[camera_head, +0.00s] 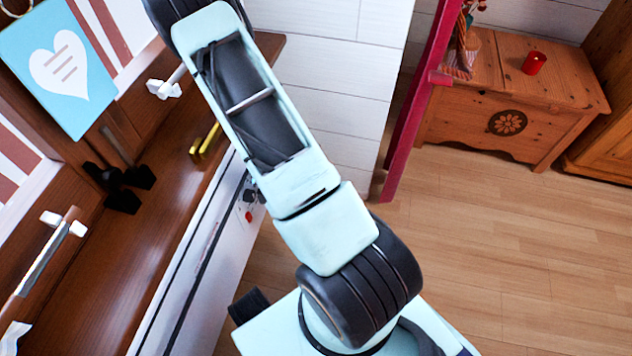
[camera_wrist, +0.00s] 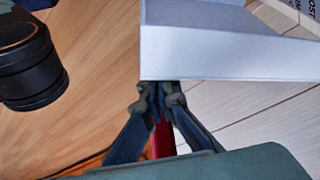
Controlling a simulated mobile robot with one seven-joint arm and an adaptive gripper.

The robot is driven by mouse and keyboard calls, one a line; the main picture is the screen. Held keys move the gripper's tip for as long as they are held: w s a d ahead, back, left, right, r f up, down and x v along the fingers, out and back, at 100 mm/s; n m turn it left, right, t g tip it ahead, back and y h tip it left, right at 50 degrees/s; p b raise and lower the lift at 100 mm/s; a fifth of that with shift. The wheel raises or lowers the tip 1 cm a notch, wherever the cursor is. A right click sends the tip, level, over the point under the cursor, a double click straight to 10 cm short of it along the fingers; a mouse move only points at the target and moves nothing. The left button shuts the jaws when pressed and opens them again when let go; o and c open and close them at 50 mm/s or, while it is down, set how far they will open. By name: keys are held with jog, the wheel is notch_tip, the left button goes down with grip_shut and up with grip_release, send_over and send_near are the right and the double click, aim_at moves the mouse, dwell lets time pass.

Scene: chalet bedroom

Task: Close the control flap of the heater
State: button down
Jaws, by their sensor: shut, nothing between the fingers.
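The heater (camera_head: 187,270) is a long white panel with a dark slot, below the wooden sill in the head view. Small dark and red controls (camera_head: 249,208) show at its far end, partly behind my arm. The control flap cannot be made out clearly there. In the wrist view a pale box-like end, seemingly of the heater (camera_wrist: 225,52), fills the upper right, with partial dark lettering in the top corner. My gripper (camera_wrist: 160,92) is shut and empty, its fingertips at the lower edge of this pale end; contact cannot be told.
The wooden sill (camera_head: 115,255) holds a blue heart card (camera_head: 62,68), dark items and a yellow object (camera_head: 208,140). A red post (camera_head: 410,110) stands by the white plank wall. A wooden chest (camera_head: 510,110) stands beyond. Floor at right is clear.

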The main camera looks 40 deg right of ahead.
jog(key=shift+a+p, duration=0.3)
jog(key=shift+a, duration=1.7)
